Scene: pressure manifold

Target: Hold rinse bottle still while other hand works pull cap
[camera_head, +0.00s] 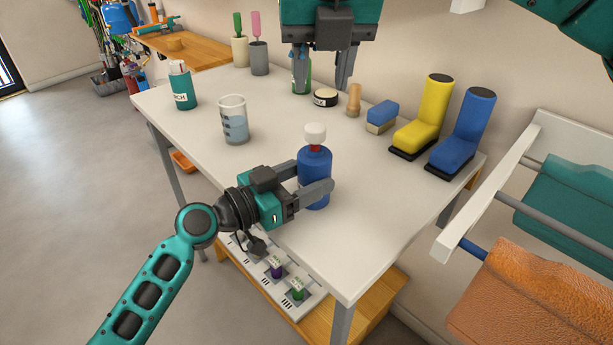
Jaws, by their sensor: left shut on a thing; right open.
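A blue bottle (314,172), which I take to be the rinse bottle, stands upright on the white table (183,128). It has a red neck and a white cap (315,132) on top. My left gripper (312,186) is shut on the bottle's body from the left, one finger on each side. My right gripper (322,82) is open and empty, pointing down above the far part of the table, beyond and above the cap. It hides part of a green bottle (302,80).
Beaker (234,122) and green canister (182,88) stand left. A round tin (326,97), wooden peg (354,100), brush (382,116), yellow boot-shaped item (424,115) and blue one (463,130) stand behind and right. A rack (484,195) with hanging covers stands right. Table front is clear.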

